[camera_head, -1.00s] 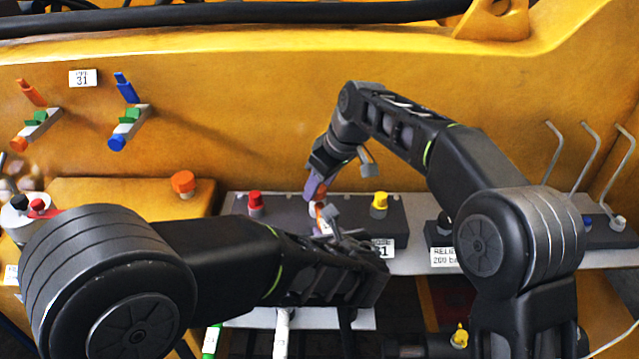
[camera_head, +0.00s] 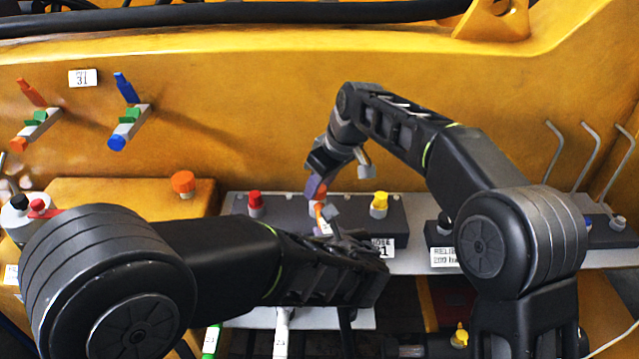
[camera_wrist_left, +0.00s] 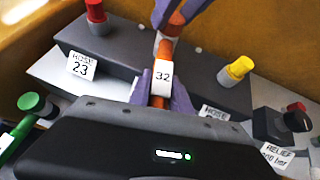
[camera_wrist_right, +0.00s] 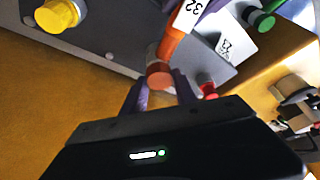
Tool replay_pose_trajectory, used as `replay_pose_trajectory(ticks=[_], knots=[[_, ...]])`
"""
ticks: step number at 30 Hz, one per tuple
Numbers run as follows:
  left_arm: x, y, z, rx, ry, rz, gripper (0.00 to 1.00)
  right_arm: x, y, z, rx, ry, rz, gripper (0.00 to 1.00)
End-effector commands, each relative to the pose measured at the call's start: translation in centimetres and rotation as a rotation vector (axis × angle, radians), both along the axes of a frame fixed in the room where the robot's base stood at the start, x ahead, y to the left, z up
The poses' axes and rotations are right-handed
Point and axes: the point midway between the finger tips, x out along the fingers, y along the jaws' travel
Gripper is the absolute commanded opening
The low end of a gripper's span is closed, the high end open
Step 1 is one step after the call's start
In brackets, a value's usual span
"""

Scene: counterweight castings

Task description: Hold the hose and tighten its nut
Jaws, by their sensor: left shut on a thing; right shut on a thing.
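The orange hose (camera_wrist_left: 158,102) carries a white tag reading 32 (camera_wrist_left: 162,76). Its orange nut (camera_wrist_right: 158,75) is at the dark manifold block (camera_head: 285,212), between the red and yellow caps. My left gripper (camera_wrist_left: 163,92) is shut on the hose at the tag, its purple fingers on either side. My right gripper (camera_wrist_right: 160,88) is shut on the nut, just beyond the left one; its purple fingertips also show in the head view (camera_head: 316,189). The nut's seat on the block is partly hidden by the fingers.
A red cap (camera_head: 255,203) and a yellow cap (camera_head: 379,204) stand on the block close to both grippers. A relief block (camera_head: 443,226) is to the right. Bent rods (camera_head: 553,152) stand at far right. Coloured fittings (camera_head: 128,115) hang on the yellow panel.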

Motion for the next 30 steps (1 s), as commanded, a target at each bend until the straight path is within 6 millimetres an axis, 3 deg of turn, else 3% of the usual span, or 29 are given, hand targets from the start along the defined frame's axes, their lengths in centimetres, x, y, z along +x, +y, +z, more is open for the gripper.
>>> replay_pose_trajectory(ticks=[8,30], knots=[[-0.01,0.01,-0.02,0.000,0.000,0.000,0.00,-0.12,0.12,0.07,-0.001,-0.001,-0.151,0.00],[-0.01,0.02,-0.03,0.001,0.000,0.001,0.00,-0.18,0.44,0.02,-0.001,-0.001,-0.784,0.00]])
